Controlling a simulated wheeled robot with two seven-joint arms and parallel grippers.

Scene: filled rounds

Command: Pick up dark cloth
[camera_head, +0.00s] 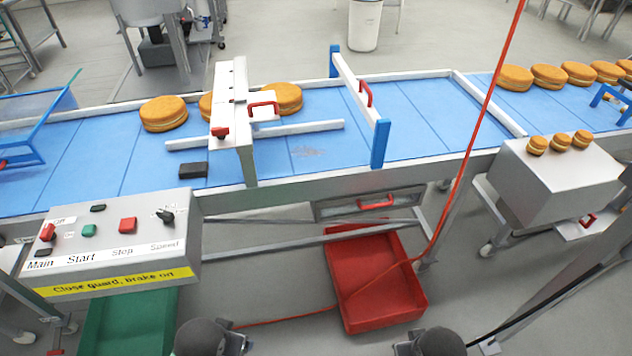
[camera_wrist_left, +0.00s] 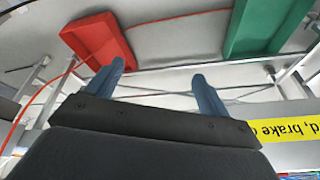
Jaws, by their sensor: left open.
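A small dark, folded-looking piece (camera_head: 193,170) lies flat on the blue conveyor belt (camera_head: 100,165), left of the white guard frame; it may be the dark cloth, but its material is hard to tell. It does not show in the left wrist view. My left gripper (camera_wrist_left: 158,71) is open, its two blue-grey fingers apart with nothing between them. It is low on the near side of the conveyor, by the control box, and apart from the dark piece. In the head view only dark rounded parts of my arms show at the bottom edge; my right gripper is not in view.
A control box (camera_head: 110,240) with a yellow label stands at the near left. A red crate (camera_head: 375,275) and a green crate (camera_head: 125,320) sit below. A red hose (camera_head: 470,150) crosses the right side. Filled rounds (camera_head: 163,113) sit on the belt near the guard frame (camera_head: 232,120).

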